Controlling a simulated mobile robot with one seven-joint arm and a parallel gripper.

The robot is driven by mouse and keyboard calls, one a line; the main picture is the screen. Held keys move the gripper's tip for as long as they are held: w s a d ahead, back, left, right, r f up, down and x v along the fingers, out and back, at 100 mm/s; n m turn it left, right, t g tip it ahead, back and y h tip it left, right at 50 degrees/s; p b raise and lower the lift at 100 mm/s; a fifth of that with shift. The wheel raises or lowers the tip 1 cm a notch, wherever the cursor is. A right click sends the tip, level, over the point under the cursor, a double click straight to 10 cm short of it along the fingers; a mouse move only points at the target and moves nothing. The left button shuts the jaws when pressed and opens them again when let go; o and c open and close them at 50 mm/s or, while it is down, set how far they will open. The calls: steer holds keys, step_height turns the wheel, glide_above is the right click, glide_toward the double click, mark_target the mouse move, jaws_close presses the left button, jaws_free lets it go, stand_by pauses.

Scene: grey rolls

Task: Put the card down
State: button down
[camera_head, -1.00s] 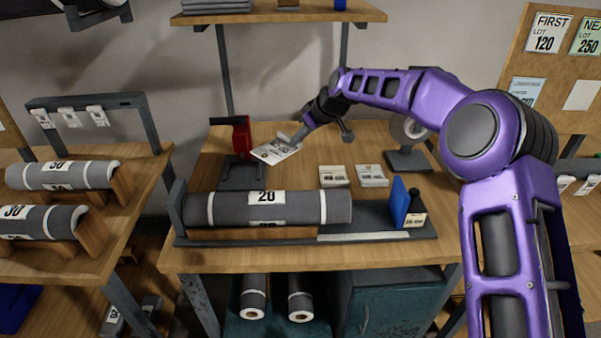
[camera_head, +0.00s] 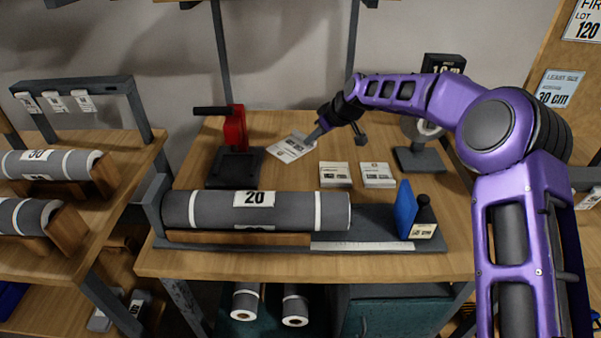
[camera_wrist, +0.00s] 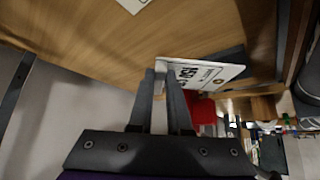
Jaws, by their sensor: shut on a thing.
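A white printed card (camera_head: 290,147) is held by one edge in my gripper (camera_head: 316,137), over the back middle of the wooden table (camera_head: 400,258). In the wrist view the card (camera_wrist: 205,74) sits between the fingertips of my gripper (camera_wrist: 166,72), which are shut on it. The card is tilted, and I cannot tell whether it touches the table top. It is just right of the red press on its dark base.
The red press (camera_head: 234,130) stands left of the card. Two stacks of cards, left (camera_head: 335,174) and right (camera_head: 377,175), lie to its right. A grey roll marked 20 (camera_head: 180,211) lies in front. A blue block (camera_head: 405,209) stands right of the roll.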

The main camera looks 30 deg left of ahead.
mark_target(307, 169)
step_height(307, 169, down, 9)
steer(key=shift+f+b, duration=0.1)
steer(key=shift+b, duration=0.2)
steer(key=shift+f, duration=0.25)
steer(key=c, duration=0.9)
jaws_free()
steer(key=shift+r, duration=0.1)
steer(key=shift+o, duration=0.2)
steer(key=shift+r, duration=0.1)
steer(key=shift+r, duration=0.25)
steer(key=v, duration=1.1)
steer(key=shift+d+r+p, duration=0.2)
steer(key=shift+d+p, duration=0.1)
steer(key=shift+p, duration=0.05)
steer(key=shift+r, duration=0.1)
